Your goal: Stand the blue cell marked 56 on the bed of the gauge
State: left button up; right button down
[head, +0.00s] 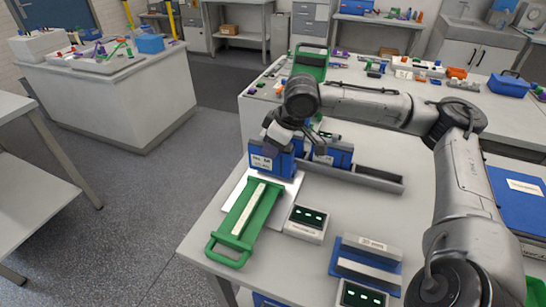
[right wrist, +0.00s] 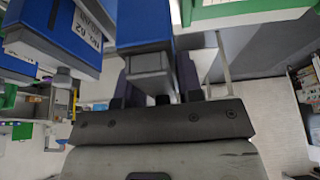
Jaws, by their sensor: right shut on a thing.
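My right gripper (head: 282,133) reaches in from the right and is shut on a blue cell (head: 267,163) with a white label, too small to read surely. The cell is upright at the far end of a white plate with a green-handled frame (head: 245,217), which looks like the gauge. I cannot tell whether its bottom touches the plate. In the right wrist view the held cell (right wrist: 145,22) sits between the fingers (right wrist: 155,80). A second labelled blue cell (head: 335,155) stands to its right, also seen in the wrist view (right wrist: 60,32). My left gripper is out of view.
A grey rail (head: 375,178) extends right of the second cell. A small display box (head: 306,223) stands right of the green frame. A blue holder with grey blocks (head: 366,262) and another display (head: 362,296) are in front. The bench's left edge is close to the frame.

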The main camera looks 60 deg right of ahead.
jog(key=shift+f+b, duration=1.3)
jog(key=shift+f, duration=0.75)
jog(key=shift+r, duration=0.1)
jog(key=c, duration=1.2)
grip_release()
jog(key=shift+f, duration=0.25)
jog(key=o, duration=0.4)
jog(key=shift+r, duration=0.1)
